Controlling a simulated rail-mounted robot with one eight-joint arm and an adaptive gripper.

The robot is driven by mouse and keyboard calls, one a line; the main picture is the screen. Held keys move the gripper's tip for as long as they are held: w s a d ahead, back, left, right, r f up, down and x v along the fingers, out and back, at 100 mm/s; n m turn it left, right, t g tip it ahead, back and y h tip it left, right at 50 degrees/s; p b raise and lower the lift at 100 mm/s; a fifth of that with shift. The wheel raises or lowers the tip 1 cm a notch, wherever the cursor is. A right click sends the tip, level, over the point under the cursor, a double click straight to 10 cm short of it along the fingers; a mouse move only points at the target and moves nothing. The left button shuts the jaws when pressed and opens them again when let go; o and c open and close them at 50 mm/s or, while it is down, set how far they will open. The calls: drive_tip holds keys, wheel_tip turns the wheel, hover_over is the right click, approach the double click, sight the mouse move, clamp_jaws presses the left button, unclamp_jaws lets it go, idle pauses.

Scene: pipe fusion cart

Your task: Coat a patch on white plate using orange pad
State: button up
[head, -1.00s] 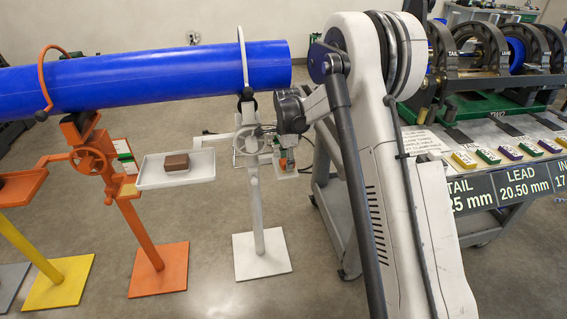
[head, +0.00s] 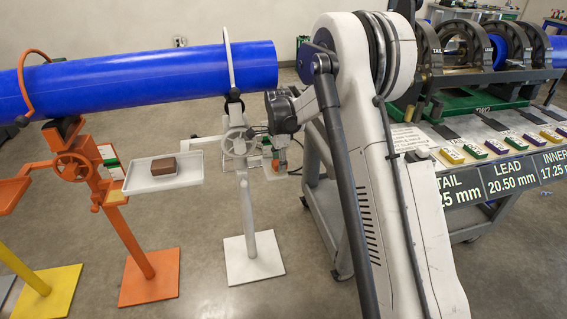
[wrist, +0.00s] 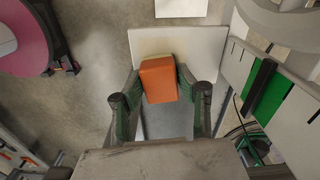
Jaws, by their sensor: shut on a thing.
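My gripper (wrist: 160,95) is shut on an orange pad (wrist: 159,79), its fingers on both sides of the block. In the head view the gripper (head: 279,158) is small, right of the white stand's handwheel, with the orange pad (head: 276,166) at its tip. I cannot tell whether pad and plate touch. A cream tint shows on the plate near the pad.
A white panel with a green stripe (wrist: 265,88) stands close on the right in the wrist view. A blue pipe (head: 130,78) rests above the white stand (head: 250,215) and orange stand (head: 138,240). A white tray (head: 143,186) holds a brown block (head: 163,166). A cart (head: 325,195) stands right.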

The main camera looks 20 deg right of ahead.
sight(265, 171)
drive_tip(key=shift+w+a+r, duration=0.1)
drive_tip(key=shift+w+a, duration=0.05)
drive_tip(key=shift+a, duration=1.15)
drive_tip(key=shift+w+a, duration=0.1)
drive_tip(key=shift+a, duration=1.15)
drive_tip(key=shift+w+d+b, duration=0.1)
drive_tip(key=shift+w+b, duration=0.15)
drive_tip(key=shift+b, duration=0.1)
drive_tip(key=shift+s+d+b, duration=0.15)
drive_tip(key=shift+d+b, duration=0.05)
drive_tip(key=shift+d, duration=1.55)
drive_tip(key=shift+s+d+b, duration=0.15)
drive_tip(key=shift+d, duration=1.6)
drive_tip(key=shift+a, duration=0.15)
drive_tip(key=shift+w+a+f+b, duration=0.1)
drive_tip(key=shift+a+f+b, duration=0.1)
drive_tip(key=shift+a, duration=0.65)
drive_tip(key=shift+a+f+b, duration=0.1)
drive_tip(key=shift+a+b, duration=0.05)
drive_tip(key=shift+a, duration=0.7)
drive_tip(key=shift+w+a+r, duration=0.1)
drive_tip(key=shift+a, duration=0.8)
drive_tip(key=shift+w+a+r, duration=0.1)
drive_tip(key=shift+a, duration=0.8)
